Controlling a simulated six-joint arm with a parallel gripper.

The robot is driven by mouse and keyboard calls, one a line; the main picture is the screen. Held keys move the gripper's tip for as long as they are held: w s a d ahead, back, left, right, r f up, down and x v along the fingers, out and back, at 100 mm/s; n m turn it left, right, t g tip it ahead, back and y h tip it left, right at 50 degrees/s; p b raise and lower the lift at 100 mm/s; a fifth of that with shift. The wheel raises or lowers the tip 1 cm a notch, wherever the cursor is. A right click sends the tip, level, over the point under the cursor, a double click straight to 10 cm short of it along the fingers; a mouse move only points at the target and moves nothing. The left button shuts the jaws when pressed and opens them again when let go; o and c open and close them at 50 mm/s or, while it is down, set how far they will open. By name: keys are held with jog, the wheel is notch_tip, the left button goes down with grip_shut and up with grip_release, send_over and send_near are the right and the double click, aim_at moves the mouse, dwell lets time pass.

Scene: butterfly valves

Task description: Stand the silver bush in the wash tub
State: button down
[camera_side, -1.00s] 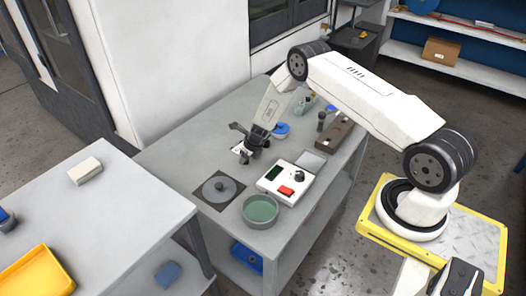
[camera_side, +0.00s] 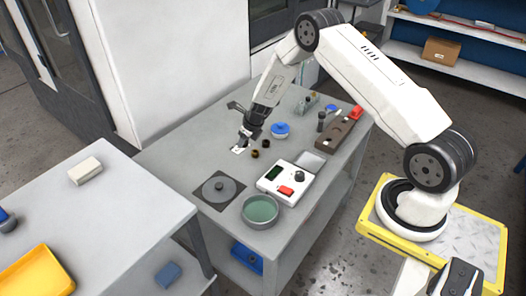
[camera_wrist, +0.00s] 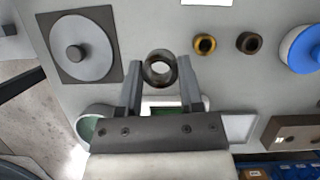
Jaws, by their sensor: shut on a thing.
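The silver bush (camera_wrist: 160,69) is a grey metal ring held between the two fingertips of my gripper (camera_wrist: 161,80) in the wrist view; its hole faces the camera. In the side view my gripper (camera_side: 246,136) is above the far part of the grey bench, over a small white card (camera_side: 238,150); the bush is too small to make out there. The wash tub (camera_side: 247,213) is a round grey-green tub with green inside, at the bench's near edge. Part of it shows at lower left in the wrist view (camera_wrist: 83,125), partly hidden by my gripper.
A white instrument with a red button (camera_side: 285,182) and a disc on a dark plate (camera_side: 218,189) lie near the tub. A blue-topped dish (camera_side: 280,130) and a brown block (camera_side: 333,137) are farther right.

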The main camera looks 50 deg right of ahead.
jog(key=shift+s+a, duration=0.1)
jog(key=shift+s, duration=0.05)
dwell(0.5)
jog(key=s+a+r+n+g+y, duration=0.1)
jog(key=s+a+n, duration=0.3)
jog(key=s, duration=0.6)
jog(key=s+a+r+n+g+y, duration=0.1)
jog(key=s+a+n, duration=0.4)
jog(key=s, duration=0.5)
jog(key=s+a+r+n+g+y, duration=0.1)
jog(key=s+a+n+g+y, duration=0.1)
jog(key=s+a+n, duration=0.3)
jog(key=s+n, duration=0.3)
jog(key=s, duration=0.3)
jog(key=shift+a+r+g, duration=0.25)
jog(key=shift+r+g, duration=0.05)
jog(key=w+f, duration=0.2)
jog(key=w, duration=0.2)
jog(key=w+f, duration=0.3)
jog(key=w, duration=0.1)
jog(key=w+f, duration=0.3)
jog(key=w, duration=0.1)
jog(key=shift+w+d, duration=0.15)
jog(key=shift+w+f, duration=0.55)
jog(key=shift+f, duration=0.1)
